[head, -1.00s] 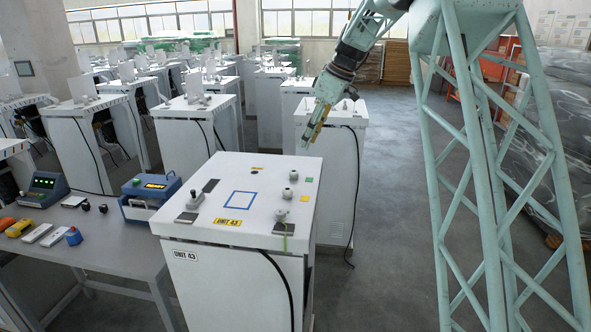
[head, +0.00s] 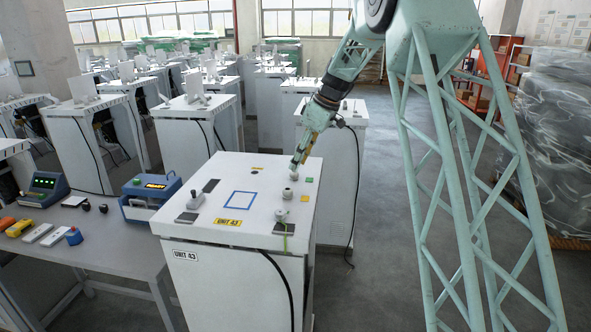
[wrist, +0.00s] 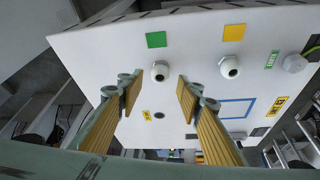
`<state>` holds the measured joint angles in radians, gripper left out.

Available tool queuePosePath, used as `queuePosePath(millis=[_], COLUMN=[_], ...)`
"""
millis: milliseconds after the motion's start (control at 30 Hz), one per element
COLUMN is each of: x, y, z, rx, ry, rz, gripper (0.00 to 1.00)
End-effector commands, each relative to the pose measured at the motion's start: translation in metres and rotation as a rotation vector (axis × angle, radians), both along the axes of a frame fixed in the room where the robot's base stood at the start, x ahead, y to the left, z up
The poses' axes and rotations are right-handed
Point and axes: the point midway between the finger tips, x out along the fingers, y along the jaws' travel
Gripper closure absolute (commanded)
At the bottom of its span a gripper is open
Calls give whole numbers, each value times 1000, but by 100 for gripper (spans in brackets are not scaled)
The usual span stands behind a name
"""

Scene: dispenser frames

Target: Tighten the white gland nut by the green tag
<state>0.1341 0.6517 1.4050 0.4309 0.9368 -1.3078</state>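The white gland nut (wrist: 160,71) by the green tag (wrist: 156,40) sits on the white cabinet's top. In the wrist view it shows just beyond and between my fingertips, with a gap on each side. My gripper (wrist: 160,88) is open and empty, its ridged tan fingers apart. In the head view my gripper (head: 295,164) points down right above this nut, partly hiding it, close to the green tag (head: 309,180). I cannot tell the exact height. A second white gland nut (wrist: 230,66) stands by the yellow tag (wrist: 235,32).
The cabinet top (head: 262,174) also carries a joystick-like fitting (head: 197,200), a blue outlined square (head: 240,200) and dark flat pads. A bench (head: 110,235) with tools stands at the left. Another cabinet (head: 335,150) stands behind my gripper.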

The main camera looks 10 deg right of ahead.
Motion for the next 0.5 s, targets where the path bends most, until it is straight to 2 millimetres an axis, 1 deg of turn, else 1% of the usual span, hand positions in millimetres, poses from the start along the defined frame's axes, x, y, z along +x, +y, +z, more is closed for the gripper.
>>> queuePosePath(millis=[33,200,333,500], x=[1,5,7,8], y=[2,8,11,12], z=[-7,-22,-30,-35], rx=[0,-1,0,0], ry=[2,1,1,0], rz=[1,0,1,1], gripper=[67,67,67,67])
